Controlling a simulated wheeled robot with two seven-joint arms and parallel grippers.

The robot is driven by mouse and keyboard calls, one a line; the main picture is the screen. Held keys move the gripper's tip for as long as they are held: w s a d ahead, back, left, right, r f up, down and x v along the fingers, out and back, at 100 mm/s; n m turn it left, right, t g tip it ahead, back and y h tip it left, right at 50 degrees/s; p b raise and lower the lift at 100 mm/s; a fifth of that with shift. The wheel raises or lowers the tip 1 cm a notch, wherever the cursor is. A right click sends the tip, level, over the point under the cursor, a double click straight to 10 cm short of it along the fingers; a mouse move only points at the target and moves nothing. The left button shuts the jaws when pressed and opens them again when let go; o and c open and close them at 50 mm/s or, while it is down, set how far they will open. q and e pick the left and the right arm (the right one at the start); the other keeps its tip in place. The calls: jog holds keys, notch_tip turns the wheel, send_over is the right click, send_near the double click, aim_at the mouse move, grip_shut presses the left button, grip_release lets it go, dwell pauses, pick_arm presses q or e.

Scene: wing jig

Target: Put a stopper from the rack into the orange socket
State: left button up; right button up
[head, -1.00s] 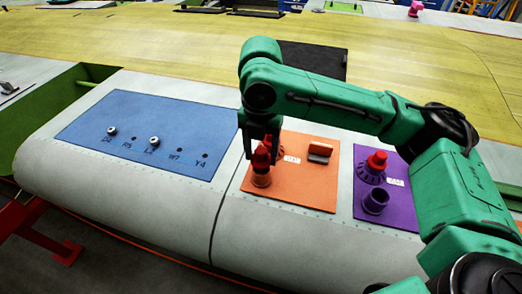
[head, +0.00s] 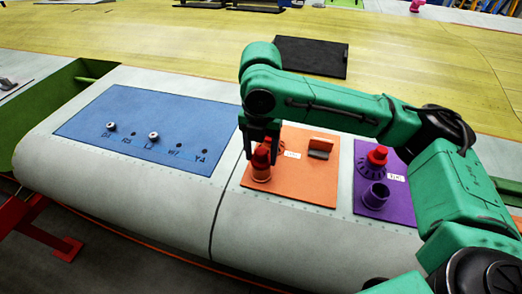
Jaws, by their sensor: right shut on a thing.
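My right gripper (head: 262,146) points down over the orange plate (head: 310,190) and is shut on a red stopper (head: 262,159). The stopper's lower end is at the mouth of the orange socket (head: 261,174), on the plate's left side. I cannot tell how deep it sits. Another red part shows just behind the gripper, mostly hidden by it. My left gripper is not in view.
A purple plate (head: 400,206) to the right holds a red stopper (head: 377,156) and an empty purple socket (head: 376,195). A bracket (head: 319,149) stands on the orange plate. A blue panel (head: 130,135) with small knobs lies left. A black plate (head: 311,57) lies behind.

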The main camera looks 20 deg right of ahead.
jog(key=o, duration=1.4)
notch_tip(320, 180, up, 14)
jog(key=shift+r, duration=0.25)
jog(key=shift+f, duration=0.1)
